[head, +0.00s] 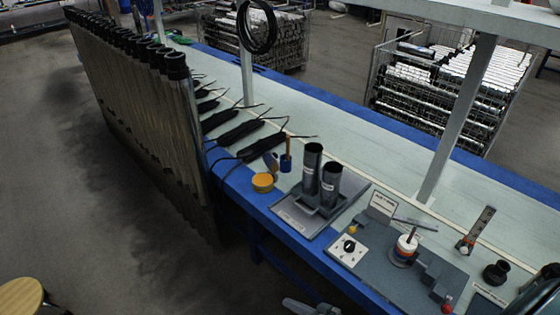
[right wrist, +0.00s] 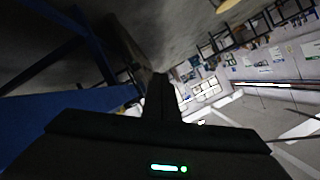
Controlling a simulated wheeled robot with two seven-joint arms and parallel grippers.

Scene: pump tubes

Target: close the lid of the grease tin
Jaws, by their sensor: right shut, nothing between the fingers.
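The grease tin (head: 263,184) is a small, round yellow tin on the blue front edge of the bench, left of two dark upright tubes in the head view. A dark, tilted disc-like piece (head: 270,162) stands just behind it; it may be the raised lid, but it is too small to tell. My right gripper (head: 296,304) is low at the bottom edge of the head view, in front of the bench and well away from the tin. In the right wrist view its fingers (right wrist: 163,92) are together and empty. My left gripper is out of view.
A blue cup with a brush (head: 286,162) stands close behind the tin. The tube stand (head: 294,217) is to its right, then a grey fixture board (head: 378,266). A rack of long tubes (head: 140,100) borders the left.

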